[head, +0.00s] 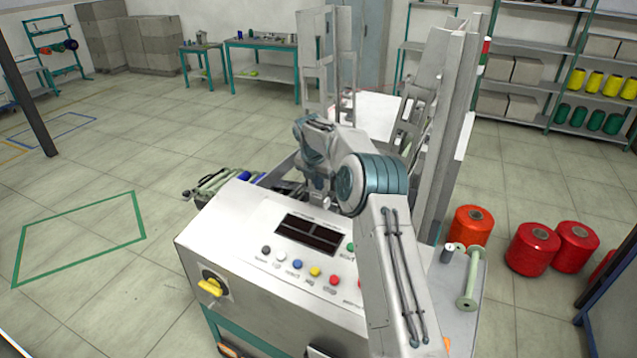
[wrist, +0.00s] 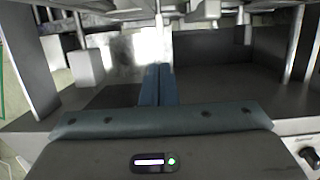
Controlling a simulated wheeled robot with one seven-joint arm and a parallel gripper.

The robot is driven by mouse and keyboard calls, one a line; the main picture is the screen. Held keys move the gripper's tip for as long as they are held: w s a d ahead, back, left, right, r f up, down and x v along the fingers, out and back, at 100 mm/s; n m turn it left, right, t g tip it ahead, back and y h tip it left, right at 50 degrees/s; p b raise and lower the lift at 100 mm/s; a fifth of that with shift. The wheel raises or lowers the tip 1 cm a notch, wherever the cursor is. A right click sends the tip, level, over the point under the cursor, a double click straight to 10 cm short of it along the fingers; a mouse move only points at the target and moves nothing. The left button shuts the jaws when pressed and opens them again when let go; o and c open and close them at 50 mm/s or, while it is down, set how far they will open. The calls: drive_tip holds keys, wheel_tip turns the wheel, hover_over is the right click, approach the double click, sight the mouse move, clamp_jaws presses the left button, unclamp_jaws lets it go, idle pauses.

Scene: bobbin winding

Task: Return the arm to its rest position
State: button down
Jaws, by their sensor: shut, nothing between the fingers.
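My arm (head: 391,265) rises from the lower right of the head view and bends over the winding machine (head: 212,245). Its blue-grey joint (head: 377,182) is above the right part of the control panel. My wrist (head: 314,140) is behind the panel, among the machine's upright parts. In the wrist view my gripper (wrist: 158,70) shows two blue-grey fingers pressed together, with nothing between them. It points in toward the machine's metal parts. The fingertips are hard to make out in the head view.
The panel has a dark display (head: 311,234), several coloured buttons and a yellow rotary switch (head: 210,287). Tall metal frames (head: 330,60) stand close behind my wrist. Red spools (head: 533,249) sit on the floor. Open floor lies left.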

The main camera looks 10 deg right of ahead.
drive_tip(key=s+a+r+m+b, duration=0.1)
drive_tip(key=s+r+m+b, duration=0.1)
drive_tip(key=s+r+m, duration=0.7)
drive_tip(key=s+r+m+b, duration=0.2)
drive_tip(key=s+r+m, duration=0.25)
drive_tip(key=s, duration=0.85)
drive_tip(key=s+f+m+y+b, duration=0.1)
drive_tip(key=s+f+m, duration=0.2)
drive_tip(key=s+m, duration=0.4)
drive_tip(key=s+d+f+m+t+b, duration=0.1)
drive_tip(key=s+f+m, duration=0.2)
drive_tip(key=s+m, duration=0.5)
drive_tip(key=s, duration=1.1)
drive_tip(key=shift+s+t+y, duration=0.3)
drive_tip(key=shift+s+y, duration=0.1)
